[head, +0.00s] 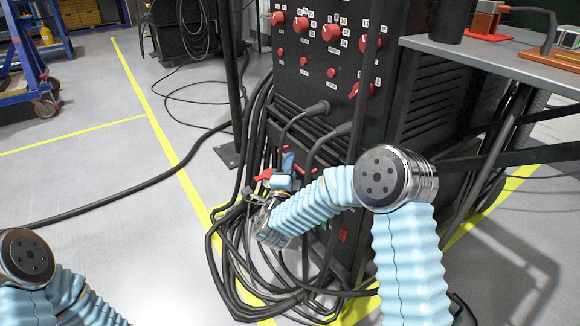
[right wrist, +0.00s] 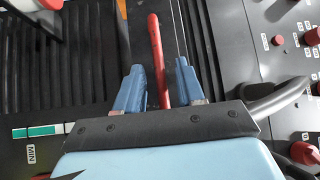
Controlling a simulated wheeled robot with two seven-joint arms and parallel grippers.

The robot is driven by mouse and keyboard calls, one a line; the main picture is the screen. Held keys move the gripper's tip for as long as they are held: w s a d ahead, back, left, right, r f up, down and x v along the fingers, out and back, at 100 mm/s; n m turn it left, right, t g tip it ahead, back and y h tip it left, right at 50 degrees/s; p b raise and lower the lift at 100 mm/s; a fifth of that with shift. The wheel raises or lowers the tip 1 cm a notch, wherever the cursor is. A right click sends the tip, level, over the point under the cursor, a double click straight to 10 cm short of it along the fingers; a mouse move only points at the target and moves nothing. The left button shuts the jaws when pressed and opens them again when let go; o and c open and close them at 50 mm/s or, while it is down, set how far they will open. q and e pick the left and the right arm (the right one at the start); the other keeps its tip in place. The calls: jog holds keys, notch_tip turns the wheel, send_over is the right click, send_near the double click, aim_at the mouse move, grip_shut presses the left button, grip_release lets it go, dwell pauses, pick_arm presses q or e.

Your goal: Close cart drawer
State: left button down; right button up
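No drawer can be made out for certain in either view. My right gripper (head: 287,162) is at the front of a black cabinet (head: 335,85) with red knobs, low down among black cables. In the right wrist view, the two blue fingers of this gripper (right wrist: 157,85) are open. A thin red bar (right wrist: 156,50) lies between them, with gaps visible on both sides. Whether the bar belongs to a drawer cannot be told. My left arm shows at the lower left of the head view, but its gripper is out of view.
Black cables (head: 240,265) hang in a thick bundle in front of the cabinet and trail over the floor. A grey table (head: 490,60) stands at the right. A blue wheeled cart (head: 25,65) is at the far left. The grey floor at left is mostly clear.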

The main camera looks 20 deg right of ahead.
aim_at(303, 160)
jog(key=shift+w+d, duration=0.15)
jog(key=shift+w, duration=0.05)
grip_shut()
jog(key=d+b, duration=0.1)
jog(key=w+d+b, duration=0.1)
jog(key=d, duration=0.1)
jog(key=shift+d+f, duration=0.1)
jog(key=shift+d, duration=0.2)
jog(key=shift+w+d, duration=0.1)
jog(key=shift+d, duration=0.05)
grip_release()
